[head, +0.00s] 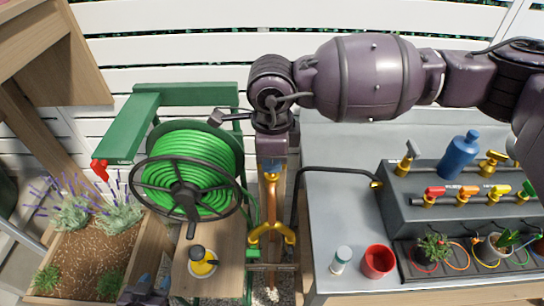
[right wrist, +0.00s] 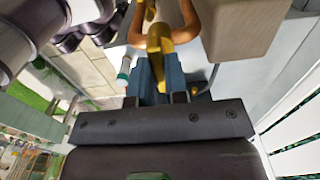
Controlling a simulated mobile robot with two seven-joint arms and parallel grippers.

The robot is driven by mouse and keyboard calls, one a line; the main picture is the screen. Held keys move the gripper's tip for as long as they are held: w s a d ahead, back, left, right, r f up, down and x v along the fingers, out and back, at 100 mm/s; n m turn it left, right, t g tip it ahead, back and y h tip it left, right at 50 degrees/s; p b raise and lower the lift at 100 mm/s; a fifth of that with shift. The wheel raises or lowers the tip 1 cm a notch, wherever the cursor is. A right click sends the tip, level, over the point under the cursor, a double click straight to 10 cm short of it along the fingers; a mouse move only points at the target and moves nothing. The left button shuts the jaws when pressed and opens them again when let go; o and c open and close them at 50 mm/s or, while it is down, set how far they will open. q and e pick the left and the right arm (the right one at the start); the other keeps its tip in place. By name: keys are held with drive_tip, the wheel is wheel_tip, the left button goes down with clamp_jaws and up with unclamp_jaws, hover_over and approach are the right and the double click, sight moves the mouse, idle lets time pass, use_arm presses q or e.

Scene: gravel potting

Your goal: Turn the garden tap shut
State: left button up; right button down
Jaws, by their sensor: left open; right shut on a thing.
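The garden tap (head: 270,222) is a copper and brass fitting on a wooden post in the middle of the head view, with a forked brass lower end. My right gripper (head: 271,163) reaches down onto its top from above. In the right wrist view the blue fingers of my right gripper (right wrist: 160,82) are shut on a flat brass piece, the tap handle (right wrist: 158,45). The fingers hide part of the handle, so its exact angle is hard to tell. My left gripper (head: 146,284) is open and empty at the bottom edge of the head view, apart from the tap.
A green hose reel (head: 190,165) with a black wheel stands left of the tap. A yellow and white item (head: 202,262) sits on a wooden stand. A lavender planter (head: 110,245) is further left. A grey table (head: 330,215) holds a red cup (head: 378,262) and several small valves.

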drive_tip(key=shift+r, duration=0.1)
drive_tip(key=c, duration=1.1)
unclamp_jaws()
drive_tip(key=shift+c, duration=0.2)
wheel_tip(320, 180, up, 11)
